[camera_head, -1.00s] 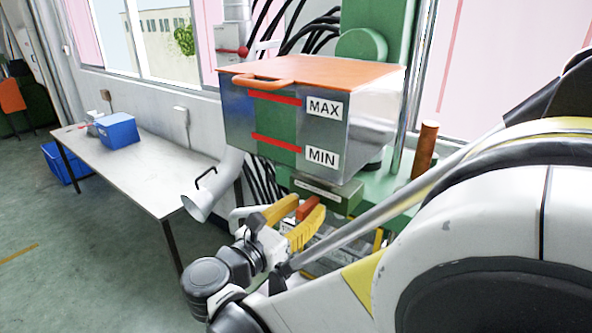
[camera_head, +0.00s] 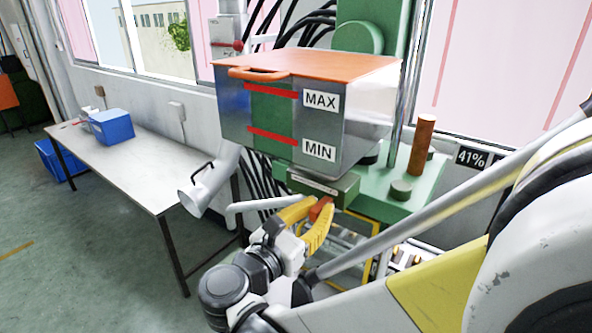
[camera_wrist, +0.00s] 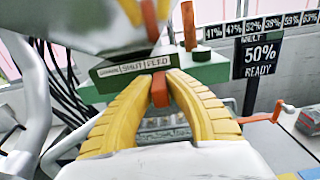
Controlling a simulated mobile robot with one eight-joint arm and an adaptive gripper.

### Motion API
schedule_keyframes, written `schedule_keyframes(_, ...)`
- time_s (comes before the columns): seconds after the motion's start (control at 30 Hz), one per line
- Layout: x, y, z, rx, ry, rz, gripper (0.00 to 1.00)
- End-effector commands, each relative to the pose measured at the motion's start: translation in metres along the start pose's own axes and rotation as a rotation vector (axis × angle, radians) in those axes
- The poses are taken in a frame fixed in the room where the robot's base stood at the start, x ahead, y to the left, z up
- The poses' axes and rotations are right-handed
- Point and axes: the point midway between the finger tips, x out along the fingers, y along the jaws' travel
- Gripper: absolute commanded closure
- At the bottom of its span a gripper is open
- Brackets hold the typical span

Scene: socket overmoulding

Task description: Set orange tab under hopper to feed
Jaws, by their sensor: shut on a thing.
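The orange tab (camera_head: 321,208) sticks out under the hopper (camera_head: 300,115), at the green block with the label plate (camera_head: 318,188). My gripper (camera_head: 318,214) has yellow fingers shut on the tab, one on each side. It also shows in the wrist view (camera_wrist: 161,88), where the fingertips hide the tab's sides.
A white lever (camera_head: 255,205) reaches out left of my gripper. The green machine ledge (camera_head: 390,195) with an orange cylinder (camera_head: 421,147) is to the right. A table (camera_head: 140,165) with a blue bin (camera_head: 111,127) stands left. A display (camera_wrist: 261,55) reads 50% READY.

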Motion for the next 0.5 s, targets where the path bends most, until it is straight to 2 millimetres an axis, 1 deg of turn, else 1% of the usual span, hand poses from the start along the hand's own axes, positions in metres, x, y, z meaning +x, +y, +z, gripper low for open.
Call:
schedule_keyframes(0.03,0.0009,-0.0037,-0.0006,0.0,0.001,-0.009,1.0)
schedule_keyframes(0.2,0.001,-0.0039,-0.0008,0.0,0.002,-0.01,1.0)
schedule_keyframes(0.23,0.001,-0.0039,-0.0009,0.0,0.002,-0.01,0.75)
schedule_keyframes(0.27,0.001,-0.0039,-0.0009,0.0,0.002,-0.01,0.66)
schedule_keyframes(0.3,0.001,-0.0037,-0.0008,0.0,0.002,-0.01,0.6)
schedule_keyframes(0.5,0.0008,-0.0028,-0.0006,0.0,0.001,-0.008,0.6)
